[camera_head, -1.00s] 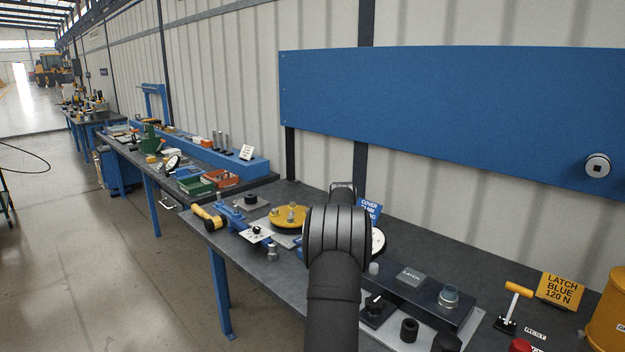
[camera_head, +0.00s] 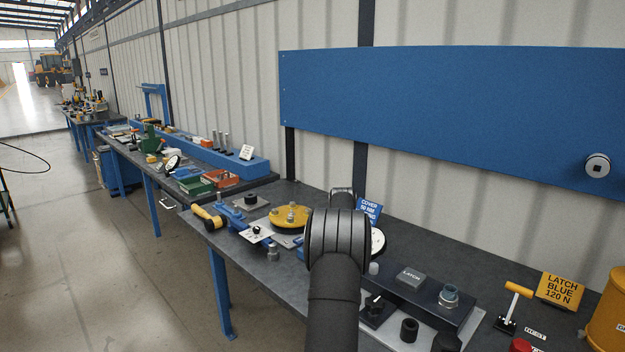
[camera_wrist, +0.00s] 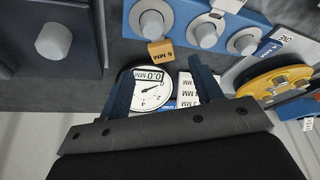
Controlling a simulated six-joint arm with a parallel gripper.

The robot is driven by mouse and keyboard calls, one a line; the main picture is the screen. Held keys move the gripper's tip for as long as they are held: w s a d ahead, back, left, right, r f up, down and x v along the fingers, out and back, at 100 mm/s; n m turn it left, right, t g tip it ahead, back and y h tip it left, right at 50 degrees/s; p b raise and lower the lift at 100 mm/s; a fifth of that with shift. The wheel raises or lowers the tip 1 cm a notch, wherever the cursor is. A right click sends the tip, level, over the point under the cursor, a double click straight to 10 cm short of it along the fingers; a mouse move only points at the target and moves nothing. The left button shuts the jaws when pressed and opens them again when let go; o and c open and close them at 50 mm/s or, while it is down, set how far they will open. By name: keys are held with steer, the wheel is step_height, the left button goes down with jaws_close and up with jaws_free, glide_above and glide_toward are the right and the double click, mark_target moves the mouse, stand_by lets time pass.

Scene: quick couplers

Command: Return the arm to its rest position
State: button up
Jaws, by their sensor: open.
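My gripper (camera_wrist: 160,98) shows in the wrist view with its two dark fingers apart and nothing between them held. Beyond the fingers lie a round white dial gauge (camera_wrist: 152,88) reading near 0.0 MM and white labels. In the head view my dark arm rises over the workbench (camera_head: 285,268) and hides part of it; the gripper itself is hidden there behind the arm. A yellow round flange (camera_head: 290,217) lies on the bench left of my arm and shows at the right of the wrist view (camera_wrist: 272,84).
A blue wall panel (camera_head: 450,115) stands behind. A yellow-black tool (camera_head: 208,217) lies near the bench's left end.

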steer(key=x, duration=0.6)
steer(key=shift+f, duration=0.3)
step_height(320, 180, up, 3)
steer(key=shift+f, duration=0.1)
steer(key=shift+r, duration=0.25)
